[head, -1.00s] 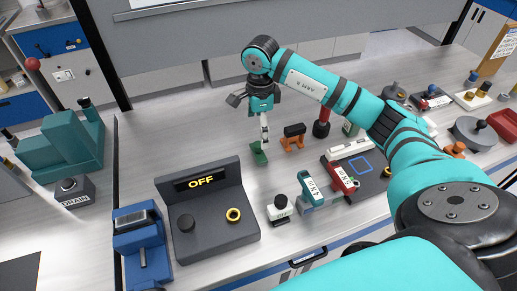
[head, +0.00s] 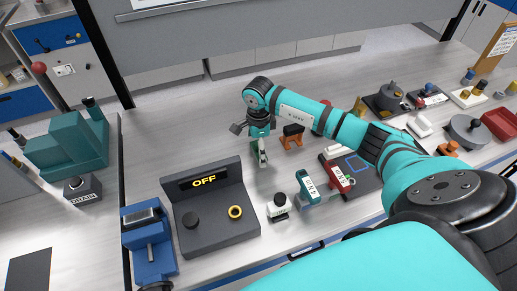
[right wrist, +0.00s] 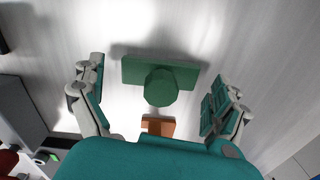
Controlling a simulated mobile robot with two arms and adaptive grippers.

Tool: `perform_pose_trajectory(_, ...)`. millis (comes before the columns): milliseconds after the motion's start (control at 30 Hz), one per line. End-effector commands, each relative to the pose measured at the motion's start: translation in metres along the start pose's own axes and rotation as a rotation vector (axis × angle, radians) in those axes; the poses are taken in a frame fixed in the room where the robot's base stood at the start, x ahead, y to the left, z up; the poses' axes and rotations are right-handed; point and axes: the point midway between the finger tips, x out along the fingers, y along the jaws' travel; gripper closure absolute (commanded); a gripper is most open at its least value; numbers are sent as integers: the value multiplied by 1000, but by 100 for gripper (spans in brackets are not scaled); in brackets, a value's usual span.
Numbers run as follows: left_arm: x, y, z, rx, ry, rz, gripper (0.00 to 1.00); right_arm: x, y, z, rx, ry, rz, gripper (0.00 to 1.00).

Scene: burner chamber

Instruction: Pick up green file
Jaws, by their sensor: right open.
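The green file (right wrist: 162,82) shows in the right wrist view as a flat green bar with a rounded green knob toward the camera. It lies on the pale worktop between the two spread fingers of my right gripper (right wrist: 158,88), with a gap on each side. In the head view my right gripper (head: 262,152) points down at the worktop and mostly hides the green file there. My right gripper is open and holds nothing. My left gripper is not in view.
A dark console reading OFF (head: 213,220) stands in front left. A teal and a red device (head: 338,178) stand to the front right. The worktop left of the gripper is clear.

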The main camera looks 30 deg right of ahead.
Motion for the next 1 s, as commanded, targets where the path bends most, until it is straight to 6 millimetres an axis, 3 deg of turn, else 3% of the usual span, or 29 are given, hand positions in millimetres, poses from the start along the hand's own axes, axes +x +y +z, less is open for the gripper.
perform_pose_trajectory(33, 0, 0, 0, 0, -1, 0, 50, 0, 0, 0, 0, 0, 0, 3)
perform_pose_trajectory(500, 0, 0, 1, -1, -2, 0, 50, -1, 0, 0, 1, -1, -1, 61)
perform_pose_trajectory(767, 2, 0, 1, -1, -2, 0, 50, -5, -2, 0, 0, -1, -4, 61)
perform_pose_trajectory(1000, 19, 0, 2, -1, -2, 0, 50, -44, -3, 0, 0, -2, -8, 61)
